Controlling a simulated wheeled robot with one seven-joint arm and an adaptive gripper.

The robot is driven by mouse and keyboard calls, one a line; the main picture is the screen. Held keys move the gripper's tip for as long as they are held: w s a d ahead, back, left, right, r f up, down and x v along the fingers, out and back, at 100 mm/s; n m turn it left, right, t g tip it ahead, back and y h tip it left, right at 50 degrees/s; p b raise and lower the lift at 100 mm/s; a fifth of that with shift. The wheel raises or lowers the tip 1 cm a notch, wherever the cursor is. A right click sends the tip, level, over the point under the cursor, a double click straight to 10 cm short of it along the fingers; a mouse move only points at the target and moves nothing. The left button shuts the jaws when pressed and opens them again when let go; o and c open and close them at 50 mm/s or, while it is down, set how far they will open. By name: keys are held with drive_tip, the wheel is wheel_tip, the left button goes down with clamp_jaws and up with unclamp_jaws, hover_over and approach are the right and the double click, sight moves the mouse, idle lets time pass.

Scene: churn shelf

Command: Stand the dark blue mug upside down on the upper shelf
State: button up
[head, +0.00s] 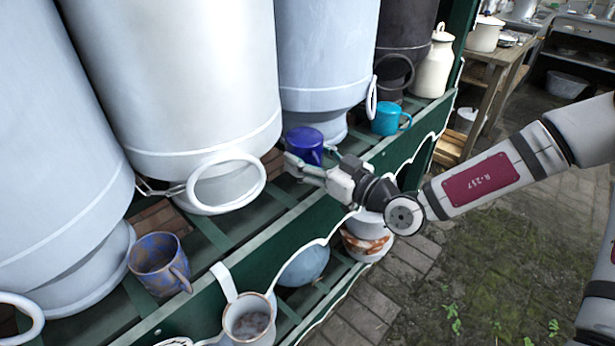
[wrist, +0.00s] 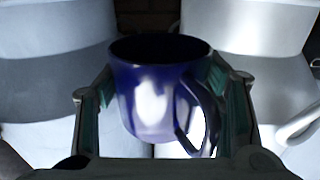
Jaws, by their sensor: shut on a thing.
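The dark blue mug (head: 304,144) is at the upper shelf (head: 240,232), in front of the gap between two large churns. In the wrist view the mug (wrist: 150,95) looks upright, its dark opening at the top and its body narrowing downward. Its handle is at the right, toward the camera. My gripper (wrist: 165,110) is shut on the mug, one finger on each side of the body. In the head view my gripper (head: 308,165) reaches in from the right. The mug's underside is hidden, so I cannot tell whether it touches the shelf.
Large churns (head: 185,70) fill the shelf's back. A patterned blue mug (head: 160,265) stands front left, a turquoise mug (head: 388,119) to the right. A bare green strip (head: 285,190) runs along the front.

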sight(307, 184)
wheel_tip(307, 184, down, 4)
drive_tip(key=shift+f+b, duration=0.25)
drive_tip(key=shift+b, duration=0.85)
drive_tip(key=shift+w+a+f+b, duration=0.1)
drive_tip(key=shift+a+f+b, duration=0.05)
drive_tip(key=shift+f+b, duration=0.2)
drive_tip(key=shift+r, duration=0.1)
drive_tip(key=o, duration=1.3)
drive_tip(key=shift+c, duration=0.2)
drive_tip(key=shift+s+d, duration=0.2)
drive_tip(key=shift+d, duration=0.1)
drive_tip(key=p+v, duration=0.3)
drive_tip(key=v, duration=0.8)
